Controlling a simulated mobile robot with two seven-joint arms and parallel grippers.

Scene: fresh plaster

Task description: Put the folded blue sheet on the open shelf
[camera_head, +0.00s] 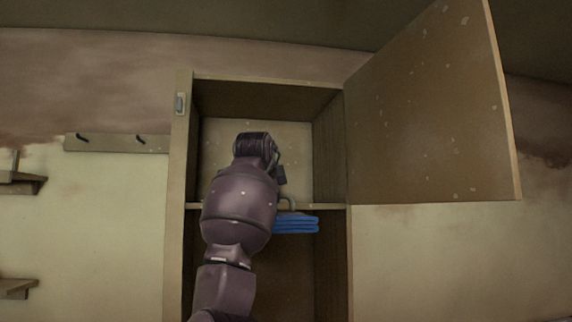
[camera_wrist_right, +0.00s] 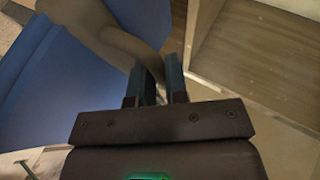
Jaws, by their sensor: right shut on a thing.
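The folded blue sheet (camera_head: 297,224) is a flat layered stack with a grey curved loop on top. In the head view it appears just below the front edge of the cabinet's shelf board (camera_head: 333,206); its depth relative to the board is unclear. My right gripper (camera_head: 282,178) is above the sheet, partly hidden by my arm. In the right wrist view its fingers (camera_wrist_right: 157,68) are shut on the curved loop, with the blue sheet (camera_wrist_right: 75,85) at left. The cabinet compartment above the board is open, and what shows of it looks empty. My left gripper is out of view.
The cabinet door (camera_head: 430,115) stands wide open to the right. The cabinet's left side post (camera_head: 178,150) is close to my arm. A hook rail (camera_head: 115,143) and small wall shelves (camera_head: 20,182) are at the left. The space under the board looks dark.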

